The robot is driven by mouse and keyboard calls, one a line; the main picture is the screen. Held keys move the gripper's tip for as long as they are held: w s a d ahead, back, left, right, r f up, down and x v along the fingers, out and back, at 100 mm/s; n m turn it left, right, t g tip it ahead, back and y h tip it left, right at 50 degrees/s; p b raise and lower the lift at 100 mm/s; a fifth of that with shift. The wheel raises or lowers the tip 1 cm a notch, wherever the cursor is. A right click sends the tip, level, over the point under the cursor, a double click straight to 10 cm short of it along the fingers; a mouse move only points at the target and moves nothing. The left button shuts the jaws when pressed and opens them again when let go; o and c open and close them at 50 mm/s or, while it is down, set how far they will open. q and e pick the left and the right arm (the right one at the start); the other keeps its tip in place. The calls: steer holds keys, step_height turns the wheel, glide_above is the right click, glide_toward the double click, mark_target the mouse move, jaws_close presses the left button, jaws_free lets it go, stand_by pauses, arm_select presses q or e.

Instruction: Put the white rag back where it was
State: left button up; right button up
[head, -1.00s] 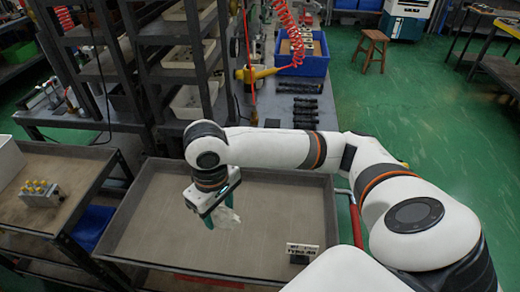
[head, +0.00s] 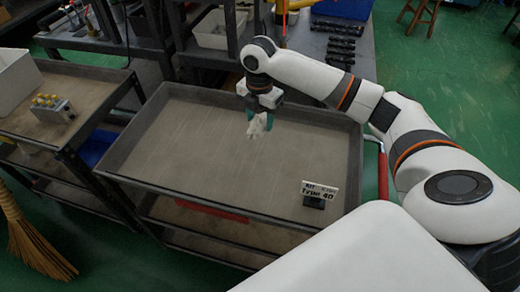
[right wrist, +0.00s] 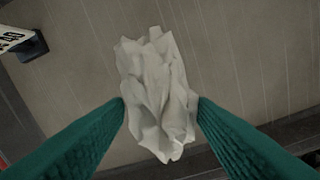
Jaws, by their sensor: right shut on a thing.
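The white rag (head: 258,126) is crumpled and hangs between the fingers of my right gripper (head: 258,116). In the right wrist view the rag (right wrist: 158,95) is pinched between two green fingers (right wrist: 160,118). My right gripper is shut on it, above the far part of a grey cart tray (head: 190,165). The tray surface shows below the rag; how high the rag is above it is hard to tell. My left gripper is not in view.
A small sign (head: 318,193) on a black base stands at the tray's right front. The tray has raised rims. A side cart at left holds a valve block (head: 52,108) and a white box (head: 15,78). A broom (head: 32,235) stands at lower left. Most of the tray is bare.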

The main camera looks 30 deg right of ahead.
mark_target(261, 148)
steer(key=shift+w+d+f+n, duration=0.15)
steer(key=shift+d+f+n, duration=0.1)
steer(key=shift+f+n, duration=0.1)
step_height(261, 148, down, 10)
steer(key=shift+r, duration=0.1)
steer(key=o, duration=0.9)
steer(key=shift+f, duration=0.2)
steer(key=shift+r, duration=0.1)
step_height(261, 148, up, 12)
steer(key=shift+r, duration=0.1)
